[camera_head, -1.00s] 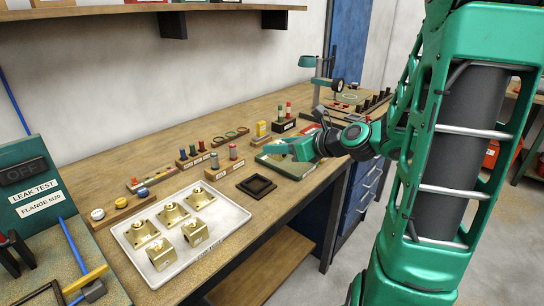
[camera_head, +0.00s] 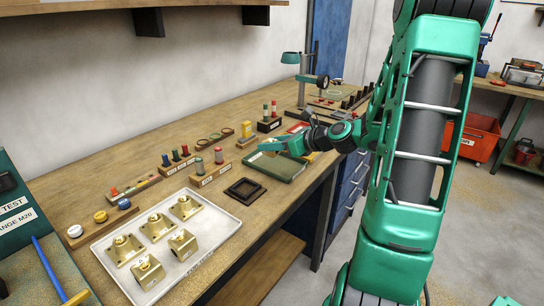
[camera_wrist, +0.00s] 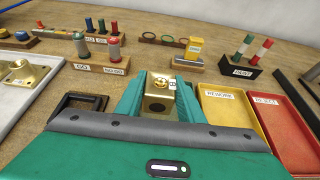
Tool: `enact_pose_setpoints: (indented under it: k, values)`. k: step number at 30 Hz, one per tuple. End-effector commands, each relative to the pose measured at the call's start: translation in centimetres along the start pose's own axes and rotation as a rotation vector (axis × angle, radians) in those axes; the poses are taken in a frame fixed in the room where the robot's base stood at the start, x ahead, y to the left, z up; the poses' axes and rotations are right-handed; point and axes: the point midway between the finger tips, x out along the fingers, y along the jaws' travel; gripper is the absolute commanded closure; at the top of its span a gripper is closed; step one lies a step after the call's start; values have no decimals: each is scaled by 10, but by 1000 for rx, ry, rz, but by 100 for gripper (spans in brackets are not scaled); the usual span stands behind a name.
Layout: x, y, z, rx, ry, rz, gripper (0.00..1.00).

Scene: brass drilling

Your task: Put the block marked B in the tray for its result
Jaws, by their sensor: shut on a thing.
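My gripper (camera_wrist: 158,100) is shut on a brass block (camera_wrist: 158,92) with a round hole in its face. A label beside the hole, partly covered by a finger, seems to read B. In the head view my gripper (camera_head: 270,147) is over or just beyond the green tray (camera_head: 289,174), whose label I cannot see. In the wrist view the yellow tray marked REWORK (camera_wrist: 228,112) and the red tray marked REJECT (camera_wrist: 285,130) lie to the right of my gripper; both look empty where visible.
A white tray (camera_head: 222,238) with several brass parts stands at the front left. A black square frame (camera_head: 245,188) lies between it and the green tray. GO and NO-GO plugs (camera_wrist: 113,50), a yellow item (camera_wrist: 194,48) and a red-green marker stand (camera_wrist: 240,68) are behind my gripper.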

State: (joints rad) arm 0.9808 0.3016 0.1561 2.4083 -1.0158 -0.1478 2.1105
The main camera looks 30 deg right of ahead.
Motion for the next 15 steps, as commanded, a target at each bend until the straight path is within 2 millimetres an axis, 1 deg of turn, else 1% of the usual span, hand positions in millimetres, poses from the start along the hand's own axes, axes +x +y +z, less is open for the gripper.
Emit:
enact_pose_setpoints:
  k: [1, 3, 6, 11, 15]
  values:
    - [4, -8, -3, 2, -2, 0, 100]
    - [8, -15, -6, 1, -2, 0, 100]
    - [11, -23, -9, -1, -3, -1, 100]
    - [14, -26, -15, 2, -2, -1, 100]
    - [20, -26, -30, 5, -2, -1, 100]
